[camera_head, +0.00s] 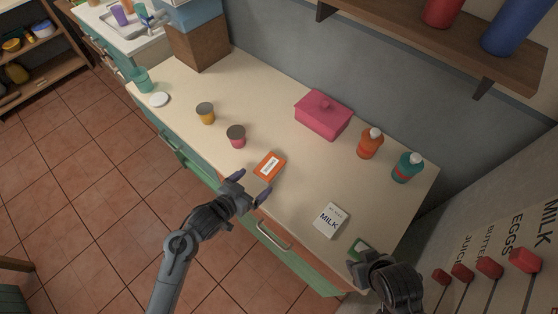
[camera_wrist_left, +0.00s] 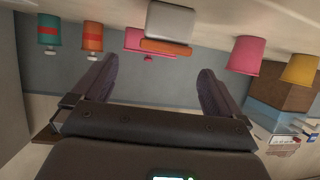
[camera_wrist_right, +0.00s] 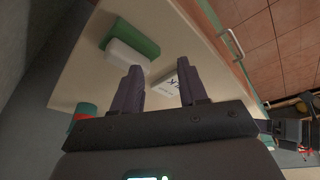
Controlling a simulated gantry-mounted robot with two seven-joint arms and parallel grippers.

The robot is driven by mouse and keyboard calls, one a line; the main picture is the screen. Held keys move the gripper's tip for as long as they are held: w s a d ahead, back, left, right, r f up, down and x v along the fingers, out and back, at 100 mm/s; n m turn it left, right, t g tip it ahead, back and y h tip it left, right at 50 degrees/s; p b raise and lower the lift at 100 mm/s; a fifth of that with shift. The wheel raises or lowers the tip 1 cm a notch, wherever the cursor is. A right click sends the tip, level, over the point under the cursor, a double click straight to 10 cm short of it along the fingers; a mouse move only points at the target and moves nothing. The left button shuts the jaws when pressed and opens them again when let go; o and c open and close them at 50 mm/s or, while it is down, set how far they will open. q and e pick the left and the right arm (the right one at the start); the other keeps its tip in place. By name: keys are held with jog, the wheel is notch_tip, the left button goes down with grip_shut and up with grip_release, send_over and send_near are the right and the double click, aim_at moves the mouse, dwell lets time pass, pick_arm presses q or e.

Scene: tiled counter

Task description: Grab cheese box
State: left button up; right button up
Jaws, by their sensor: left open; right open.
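An orange box with a white label (camera_head: 269,166) lies on the counter near its front edge; the print is too small to read, but it looks like the cheese box. My left gripper (camera_head: 252,186) is open just in front of it, apart from it. In the left wrist view this box (camera_wrist_left: 166,46) shows upside down, ahead between the open fingers (camera_wrist_left: 158,66). My right gripper (camera_head: 366,262) is open at the counter's right front, by a green box (camera_head: 360,246). In the right wrist view its fingers (camera_wrist_right: 159,76) are empty, with the green and white box (camera_wrist_right: 132,40) ahead.
A pink lidded box (camera_head: 323,114), an orange bottle (camera_head: 370,143) and a teal bottle (camera_head: 406,167) stand at the back. A pink cup (camera_head: 236,136) and a yellow cup (camera_head: 205,113) stand left of the orange box.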

aim_at(270, 168)
pick_arm(q)
jog(key=x, duration=0.5)
jog(key=shift+w+f, duration=0.1)
jog(key=shift+w, duration=0.05)
jog(key=shift+b+x, duration=0.45)
jog(key=shift+x, duration=2.25)
jog(key=shift+a+f, duration=0.15)
jog(key=shift+a, duration=0.1)
jog(key=shift+c, duration=0.2)
jog(key=c, duration=1.2)
